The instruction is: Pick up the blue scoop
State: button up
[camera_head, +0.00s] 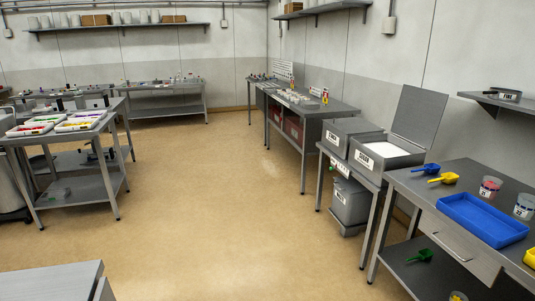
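A blue scoop (427,169) lies on the top of the grey metal table (413,187) at the right, near that table's far left corner. A yellow scoop (445,178) lies just to its right and a little nearer. A green scoop (422,255) lies on the lower shelf of the same table. My gripper is not in view.
A blue tray (482,221) and labelled clear cups (490,187) share the table. Grey bins (385,153), one with a raised lid (417,115), stand beside it. A grey surface (52,283) is at bottom left. The middle floor (215,195) is clear.

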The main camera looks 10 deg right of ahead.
aim_at(430, 168)
jog(key=u, duration=0.45)
jog(key=i, duration=2.3)
jog(key=z, duration=0.55)
jog(key=i, duration=0.7)
jog(key=z, duration=0.95)
jog(key=i, duration=0.75)
jog(key=z, duration=0.5)
